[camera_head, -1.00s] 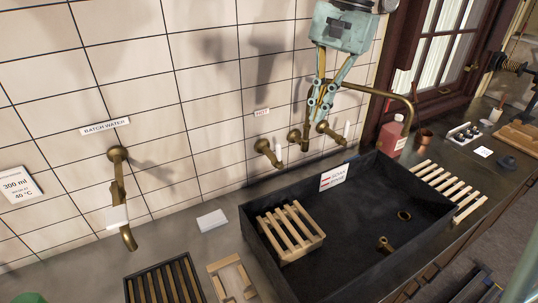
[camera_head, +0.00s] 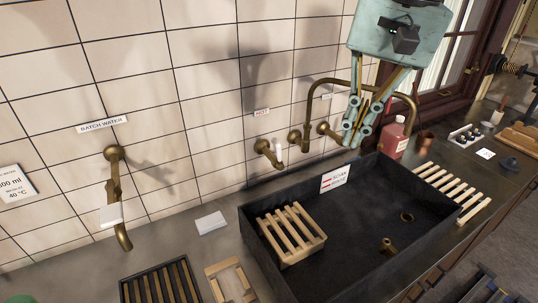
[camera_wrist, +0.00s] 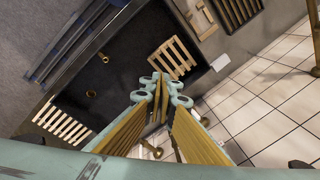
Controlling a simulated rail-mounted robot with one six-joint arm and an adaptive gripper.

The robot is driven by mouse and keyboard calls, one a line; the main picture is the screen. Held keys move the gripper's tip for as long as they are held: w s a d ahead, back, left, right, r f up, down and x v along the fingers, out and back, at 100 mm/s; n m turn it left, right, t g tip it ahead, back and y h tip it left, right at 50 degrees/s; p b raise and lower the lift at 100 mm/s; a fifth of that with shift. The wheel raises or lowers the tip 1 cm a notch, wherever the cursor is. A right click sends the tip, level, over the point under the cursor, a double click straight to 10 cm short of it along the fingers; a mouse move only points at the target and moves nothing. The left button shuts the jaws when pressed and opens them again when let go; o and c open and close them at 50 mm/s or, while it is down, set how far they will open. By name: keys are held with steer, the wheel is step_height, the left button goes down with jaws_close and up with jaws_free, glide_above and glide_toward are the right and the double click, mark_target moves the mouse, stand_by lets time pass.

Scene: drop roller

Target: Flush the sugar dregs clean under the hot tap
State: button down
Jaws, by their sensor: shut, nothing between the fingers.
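The hot tap (camera_head: 265,147) is brass with a white-tipped lever, on the wall under a "HOT" label (camera_head: 262,112). A brass swan-neck spout (camera_head: 311,97) rises right of it and arches over the back of the dark sink (camera_head: 345,272). A second wall tap (camera_head: 324,128) is partly hidden by my gripper. My gripper (camera_head: 354,142) is shut and empty, in front of that tap and above the sink's back edge. In the wrist view its fingertips (camera_wrist: 162,88) meet above the sink's edge. I cannot make out sugar dregs or running water.
In the sink are a slatted wooden rack (camera_head: 303,255), a brass drain (camera_head: 407,217) and a small brass fitting (camera_head: 388,246). The batch-water tap (camera_head: 116,195) is at left.

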steer(key=shift+s+d+f+n+t+h+b, duration=0.45)
steer(key=shift+s+d+f+n+b, duration=0.75)
steer(key=shift+s, duration=2.95)
steer(key=shift+s+d+f+n+t+h+b, duration=0.45)
steer(key=shift+s+d+f, duration=1.15)
steer(key=shift+s, duration=2.55)
steer(key=w+d+f+h+b, duration=0.1)
steer(key=w+f+h, duration=0.15)
steer(key=w, duration=0.65)
steer(key=w+d+f+h, duration=0.1)
steer(key=w+f, duration=0.3)
steer(key=w, duration=0.5)
steer(key=w+a+f+n+h, duration=0.1)
steer(key=w+a+f, duration=0.15)
steer(key=w, duration=0.35)
steer(key=w+a+f+n, duration=0.1)
steer(key=w+a+f, duration=0.15)
steer(key=w, duration=0.25)
steer(key=w+a+n+t+h+p, duration=0.1)
steer(key=w+a+n+p, duration=0.1)
steer(key=a, duration=0.7)
steer(key=w+a+n+p, duration=0.2)
steer(key=a+p, duration=0.2)
steer(key=a, duration=0.5)
steer(key=w+a+n+t+h+p, duration=0.1)
steer(key=w+a+n+p, duration=0.1)
steer(key=a, duration=0.7)
steer(key=shift+w+a+t+h+p, duration=0.15)
steer(key=shift+w+t+h+p, duration=0.25)
steer(key=shift+p, duration=0.5)
